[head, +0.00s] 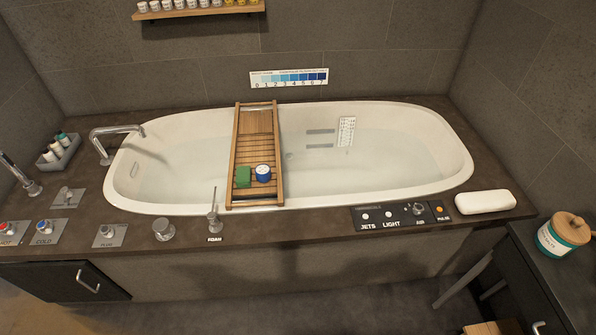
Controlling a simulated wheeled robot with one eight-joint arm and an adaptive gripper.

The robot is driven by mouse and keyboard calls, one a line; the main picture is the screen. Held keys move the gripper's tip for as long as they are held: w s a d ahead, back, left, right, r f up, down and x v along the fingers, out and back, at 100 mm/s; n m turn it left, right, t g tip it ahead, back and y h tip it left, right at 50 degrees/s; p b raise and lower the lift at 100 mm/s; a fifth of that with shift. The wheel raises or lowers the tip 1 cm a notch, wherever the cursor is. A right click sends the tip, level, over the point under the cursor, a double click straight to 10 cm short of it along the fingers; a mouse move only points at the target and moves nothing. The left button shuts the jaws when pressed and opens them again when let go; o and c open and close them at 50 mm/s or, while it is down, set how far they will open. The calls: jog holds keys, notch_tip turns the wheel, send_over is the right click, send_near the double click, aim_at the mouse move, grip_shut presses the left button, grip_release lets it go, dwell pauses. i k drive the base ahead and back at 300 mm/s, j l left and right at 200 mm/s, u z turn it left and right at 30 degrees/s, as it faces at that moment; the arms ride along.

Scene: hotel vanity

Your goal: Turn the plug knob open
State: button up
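The plug knob (107,231) is a small metal knob on a square grey plate at the front left of the tub deck. The small label on its plate appears to read PLUG. The knob's exact turn angle is too small to tell. The white bathtub (450,160) behind it holds clear water. My gripper is not in view.
Close by are the hot knob (12,229), the cold knob (44,227), a round metal knob (163,229) and the upright foam lever (214,222). A wooden caddy (238,150) spans the tub. A control panel (400,216) and white pillow (485,202) lie right.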

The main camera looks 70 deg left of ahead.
aim_at(107, 232)
jog(key=u, duration=3.95)
jog(key=i+j, duration=0.15)
jog(key=i, duration=0.45)
jog(key=i+j+z, duration=0.1)
jog(key=i, duration=0.5)
